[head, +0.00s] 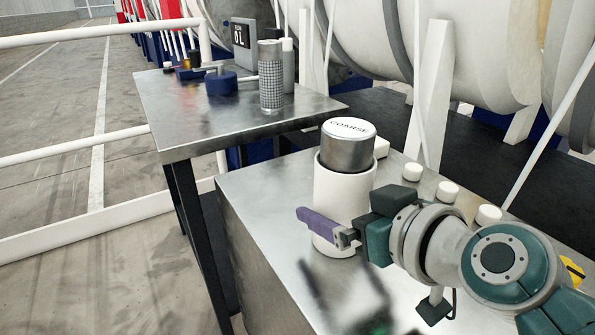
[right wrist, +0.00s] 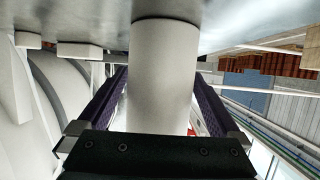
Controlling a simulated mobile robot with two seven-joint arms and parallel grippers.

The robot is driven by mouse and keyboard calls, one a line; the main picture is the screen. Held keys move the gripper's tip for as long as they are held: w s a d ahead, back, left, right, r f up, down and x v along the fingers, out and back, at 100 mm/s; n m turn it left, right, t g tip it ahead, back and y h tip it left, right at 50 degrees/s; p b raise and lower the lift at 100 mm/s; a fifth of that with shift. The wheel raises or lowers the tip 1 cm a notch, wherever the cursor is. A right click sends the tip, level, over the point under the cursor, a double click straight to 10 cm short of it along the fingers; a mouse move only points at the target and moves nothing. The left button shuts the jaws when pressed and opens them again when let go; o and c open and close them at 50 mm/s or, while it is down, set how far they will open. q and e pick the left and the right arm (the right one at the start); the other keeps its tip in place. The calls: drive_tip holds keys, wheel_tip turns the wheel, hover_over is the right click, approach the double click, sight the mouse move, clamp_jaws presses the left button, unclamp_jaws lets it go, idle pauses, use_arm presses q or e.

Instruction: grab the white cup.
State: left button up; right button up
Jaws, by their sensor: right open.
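The white cup (head: 335,190) stands upright on the metal-topped cabinet. A grey metal canister with a white lid marked COARSE (head: 347,150) sits in its mouth and sticks out above the rim. My right gripper (head: 322,212) comes in from the right at the cup's lower half, with one purple finger across its near side. The other finger is hidden behind the cup in the head view. In the right wrist view the cup (right wrist: 163,70) stands between the two open purple fingers, and contact is not clear. My left gripper is not in view.
White round knobs (head: 448,191) line the cabinet's (head: 270,215) back edge, close to my right arm. A second metal table (head: 190,122) behind left holds a perforated cylinder (head: 270,75) and a blue round object (head: 221,84). White rails (head: 70,157) run at the left.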

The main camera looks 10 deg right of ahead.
drive_tip(key=c, duration=1.1)
drive_tip(key=shift+c, duration=0.2)
